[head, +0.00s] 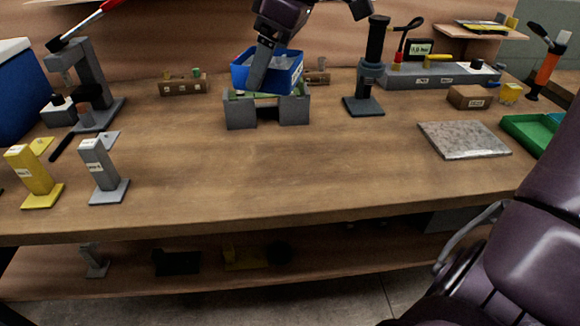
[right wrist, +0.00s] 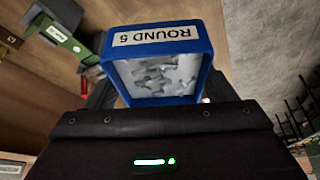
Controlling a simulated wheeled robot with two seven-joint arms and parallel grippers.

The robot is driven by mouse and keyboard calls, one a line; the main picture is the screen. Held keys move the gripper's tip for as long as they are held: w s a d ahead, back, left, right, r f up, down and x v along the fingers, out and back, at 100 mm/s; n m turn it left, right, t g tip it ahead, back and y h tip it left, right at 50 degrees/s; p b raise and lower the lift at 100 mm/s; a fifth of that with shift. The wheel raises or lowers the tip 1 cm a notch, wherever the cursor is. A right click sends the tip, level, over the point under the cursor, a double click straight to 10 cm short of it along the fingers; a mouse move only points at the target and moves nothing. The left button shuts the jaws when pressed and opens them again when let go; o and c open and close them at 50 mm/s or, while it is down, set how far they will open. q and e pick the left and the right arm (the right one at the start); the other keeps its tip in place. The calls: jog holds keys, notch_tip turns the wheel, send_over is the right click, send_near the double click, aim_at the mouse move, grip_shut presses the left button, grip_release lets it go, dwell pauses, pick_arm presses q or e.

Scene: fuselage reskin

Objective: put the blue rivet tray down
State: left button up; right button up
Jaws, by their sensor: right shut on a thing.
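The blue rivet tray (head: 289,76) is in the head view at the back middle of the bench, just above a grey stand (head: 294,111) with a green top. I cannot tell whether the tray touches the stand. My right gripper (head: 261,72) comes from above and is shut on the tray's wall. In the right wrist view the tray (right wrist: 205,78) shows a white label reading "ROUND 5", upside down, and grey rivets inside. The right fingertips are mostly hidden there. My left gripper is not in view.
A black-and-grey post tool (head: 373,75) stands right of the stand, and a wooden block (head: 183,86) lies to its left. A grey slab (head: 463,139) and a green tray (head: 525,128) are at right. Yellow (head: 34,178) and grey (head: 103,172) holders stand front left. The middle front is clear.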

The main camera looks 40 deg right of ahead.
jog(key=b, duration=0.2)
send_over(267, 171)
jog(key=s, duration=0.1)
jog(key=f, duration=1.4)
jog(key=shift+s+d, duration=0.15)
jog(key=shift+d, duration=0.25)
notch_tip(267, 171, down, 5)
jog(key=shift+r+b, duration=0.2)
jog(key=shift+b, duration=0.1)
jog(key=shift+f, duration=0.35)
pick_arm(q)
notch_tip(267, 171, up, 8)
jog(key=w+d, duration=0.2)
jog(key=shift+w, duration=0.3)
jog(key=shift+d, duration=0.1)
pick_arm(e)
jog(key=shift+f, duration=0.1)
jog(key=o, duration=1)
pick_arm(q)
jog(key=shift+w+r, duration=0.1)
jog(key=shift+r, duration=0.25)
pick_arm(e)
jog(key=shift+o, duration=0.5)
